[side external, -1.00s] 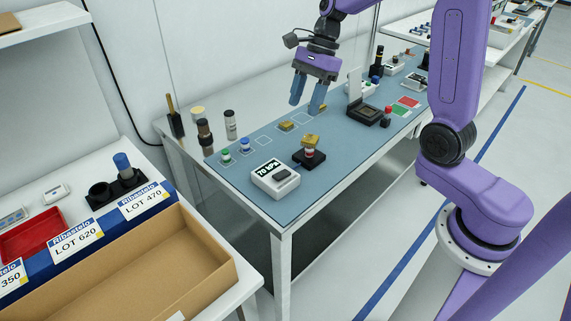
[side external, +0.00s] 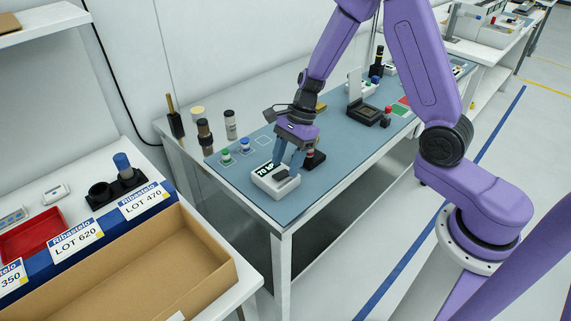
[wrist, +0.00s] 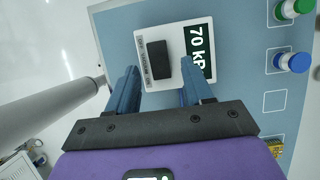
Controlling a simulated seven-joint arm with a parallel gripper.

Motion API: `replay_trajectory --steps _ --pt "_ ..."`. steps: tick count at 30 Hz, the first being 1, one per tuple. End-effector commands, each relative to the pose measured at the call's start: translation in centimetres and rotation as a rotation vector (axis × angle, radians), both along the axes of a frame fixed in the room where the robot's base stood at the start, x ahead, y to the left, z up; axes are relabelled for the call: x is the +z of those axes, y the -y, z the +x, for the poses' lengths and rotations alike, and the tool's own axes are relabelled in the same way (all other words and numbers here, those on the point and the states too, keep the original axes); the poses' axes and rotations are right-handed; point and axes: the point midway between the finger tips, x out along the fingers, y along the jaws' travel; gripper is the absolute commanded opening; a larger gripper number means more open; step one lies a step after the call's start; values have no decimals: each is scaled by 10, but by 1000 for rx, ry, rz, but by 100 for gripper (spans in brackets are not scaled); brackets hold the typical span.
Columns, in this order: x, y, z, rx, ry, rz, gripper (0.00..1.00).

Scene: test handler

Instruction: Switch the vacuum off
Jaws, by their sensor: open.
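The vacuum unit is a white box (side external: 266,181) at the near end of the blue mat, with a dark rocker switch and a display that reads 70 kP, its end cut off in the wrist view. In the wrist view the box (wrist: 183,30) lies just beyond my fingers, with its dark switch (wrist: 159,60) between and ahead of the fingertips. My gripper (side external: 289,168) is open, pointing down over the switch side of the box; it also shows in the wrist view (wrist: 160,85). I cannot tell whether a fingertip touches the box. Which way the switch is tipped is unclear.
A dark stand (side external: 316,160) is close behind my gripper. Green-topped (side external: 225,157) and blue-topped (side external: 245,147) pieces stand on marked squares to the left. A black socket fixture (side external: 364,112) is farther back. The mat's near corner is clear.

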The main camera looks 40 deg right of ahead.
Motion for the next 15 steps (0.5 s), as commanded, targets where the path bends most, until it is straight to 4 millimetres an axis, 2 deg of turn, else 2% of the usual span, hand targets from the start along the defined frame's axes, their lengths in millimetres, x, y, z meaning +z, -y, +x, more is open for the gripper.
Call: replay_trajectory --steps 6,14,15 --pt "-12 -5 0 0 -1 -1 51" --pt "-13 -5 0 1 0 -2 51" --pt "-13 -5 0 1 0 -2 48"
